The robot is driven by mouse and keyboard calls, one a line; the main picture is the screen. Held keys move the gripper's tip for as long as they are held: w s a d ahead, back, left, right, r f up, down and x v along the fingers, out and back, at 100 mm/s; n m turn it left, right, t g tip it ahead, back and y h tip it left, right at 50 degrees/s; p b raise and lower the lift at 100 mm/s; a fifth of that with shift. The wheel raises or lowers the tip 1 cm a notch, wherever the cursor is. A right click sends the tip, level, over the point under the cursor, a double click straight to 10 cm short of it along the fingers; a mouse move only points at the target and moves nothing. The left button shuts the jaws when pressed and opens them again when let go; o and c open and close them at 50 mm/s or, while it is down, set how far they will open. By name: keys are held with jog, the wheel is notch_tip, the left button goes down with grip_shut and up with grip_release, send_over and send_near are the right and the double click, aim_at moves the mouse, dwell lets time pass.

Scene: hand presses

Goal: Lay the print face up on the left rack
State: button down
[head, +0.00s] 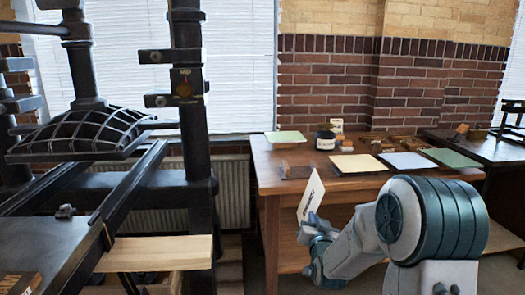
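My gripper (315,226) is shut on the print (312,194), a small cream sheet or card. It holds the print up on edge and tilted, in front of the wooden table's left side and apart from the tabletop. Dark lettering shows on the side of the print turned toward the camera. The fingertips are small here and partly hidden by the print and my wrist. I cannot tell for sure which thing is the left rack; a low brown wooden piece (296,171) stands at the table's front left.
The wooden table (335,184) bears a green sheet (285,137), a cream sheet (358,163), a pale blue sheet (408,161), another green sheet (451,157), a dark jar (325,140) and small wooden pieces. A large black hand press (190,120) fills the left.

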jog(key=m+b, duration=0.5)
jog(key=m, duration=0.9)
jog(key=shift+m, duration=0.4)
